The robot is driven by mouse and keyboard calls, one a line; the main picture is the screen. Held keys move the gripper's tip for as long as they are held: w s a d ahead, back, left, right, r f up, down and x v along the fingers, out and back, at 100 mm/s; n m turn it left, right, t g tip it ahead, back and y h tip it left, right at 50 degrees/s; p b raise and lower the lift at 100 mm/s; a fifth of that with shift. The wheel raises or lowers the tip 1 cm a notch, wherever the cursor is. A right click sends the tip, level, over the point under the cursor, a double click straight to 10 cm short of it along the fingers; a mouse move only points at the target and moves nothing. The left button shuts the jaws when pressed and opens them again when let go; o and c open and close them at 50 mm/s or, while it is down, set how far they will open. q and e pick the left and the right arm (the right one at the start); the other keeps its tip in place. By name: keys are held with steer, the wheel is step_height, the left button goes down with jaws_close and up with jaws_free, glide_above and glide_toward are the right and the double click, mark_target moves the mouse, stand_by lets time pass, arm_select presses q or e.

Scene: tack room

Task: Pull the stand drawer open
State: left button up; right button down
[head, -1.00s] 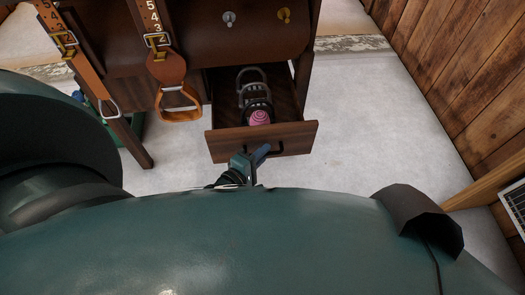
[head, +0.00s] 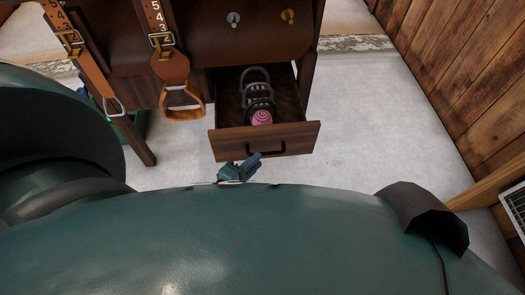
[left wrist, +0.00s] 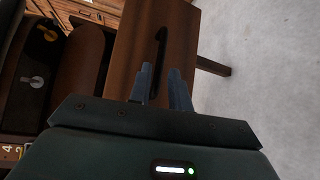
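The stand drawer (head: 296,134) is out from the dark wooden stand (head: 245,42), its open top showing the inside. Its black bar handle (head: 266,149) is on the front panel; it also shows in the left wrist view (left wrist: 158,46). My left gripper (head: 252,163) is just below and in front of the handle, apart from it. In the left wrist view its two blue fingers (left wrist: 162,88) are spread with an empty gap, pointing toward the handle. My right gripper is not in view.
In the drawer lie grey horseshoe-shaped pieces (head: 257,89) and a pink round item (head: 262,118). Leather straps with a stirrup (head: 183,113) hang left of the drawer. A plank wall (head: 460,75) stands at right. The pale floor (head: 360,125) between is clear.

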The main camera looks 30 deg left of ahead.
arm_select(q)
steer(key=v, duration=0.8)
steer(key=shift+p, duration=0.45)
steer(key=shift+s, duration=0.1)
